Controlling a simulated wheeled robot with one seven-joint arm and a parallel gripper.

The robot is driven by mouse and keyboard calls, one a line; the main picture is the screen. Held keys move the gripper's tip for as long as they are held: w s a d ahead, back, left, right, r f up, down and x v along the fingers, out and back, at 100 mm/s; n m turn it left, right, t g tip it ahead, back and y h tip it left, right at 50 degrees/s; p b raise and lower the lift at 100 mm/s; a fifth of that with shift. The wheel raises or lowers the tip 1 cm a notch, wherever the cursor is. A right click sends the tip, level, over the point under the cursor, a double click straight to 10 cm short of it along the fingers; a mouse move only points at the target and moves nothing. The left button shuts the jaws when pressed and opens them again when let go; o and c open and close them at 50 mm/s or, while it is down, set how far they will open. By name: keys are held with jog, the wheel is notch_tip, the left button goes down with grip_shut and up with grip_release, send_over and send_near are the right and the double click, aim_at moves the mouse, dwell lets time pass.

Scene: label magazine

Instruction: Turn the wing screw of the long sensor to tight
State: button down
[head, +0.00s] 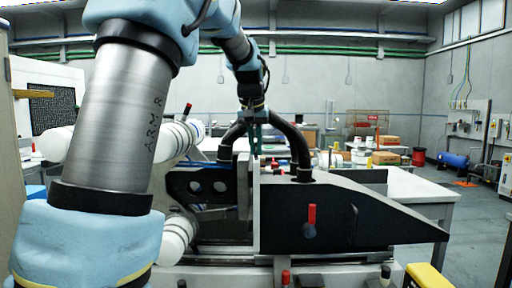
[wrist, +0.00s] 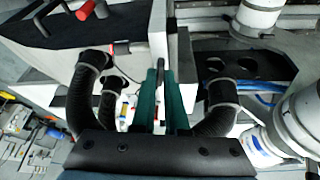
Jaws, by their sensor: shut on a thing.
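My gripper (head: 257,150) points down over the middle of the black and white machine in the head view. In the wrist view its two green fingers (wrist: 160,78) are close together at the edge of a pale upright plate (wrist: 158,35). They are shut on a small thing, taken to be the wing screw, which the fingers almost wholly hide. I cannot make out its wings or how far it is turned. The long sensor cannot be told apart from the parts around the fingertips.
Thick black hoses curve close by on both sides, one on the right (head: 300,150) and one on the left (head: 230,137). A red lever (head: 311,214) sits on the black side plate (head: 360,225). White rollers (head: 178,238) stand at left. Tables with boxes are behind.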

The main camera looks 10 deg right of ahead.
jog(key=shift+a+m, duration=0.1)
jog(key=shift+m, duration=0.3)
jog(key=shift+w+a+m+h, duration=0.1)
jog(key=shift+m+h, duration=0.3)
jog(key=shift+m, duration=0.6)
jog(key=m+g, duration=0.1)
jog(key=m, duration=0.1)
jog(key=m+h, duration=0.1)
jog(key=m, duration=0.1)
jog(key=shift+w+m+g, duration=0.15)
jog(key=shift+m+g, duration=0.15)
jog(key=shift+g, duration=0.1)
jog(key=m+g+p, duration=0.1)
jog(key=m, duration=0.2)
jog(key=shift+w+r+m+h, duration=0.1)
jog(key=shift+m+h, duration=0.2)
jog(key=shift+h, duration=0.1)
jog(key=shift+w+m+g+p, duration=0.1)
jog(key=shift+m+g+p, duration=0.7)
jog(key=shift+m, duration=1.1)
jog(key=c, duration=0.9)
grip_release()
jog(key=shift+c, duration=0.2)
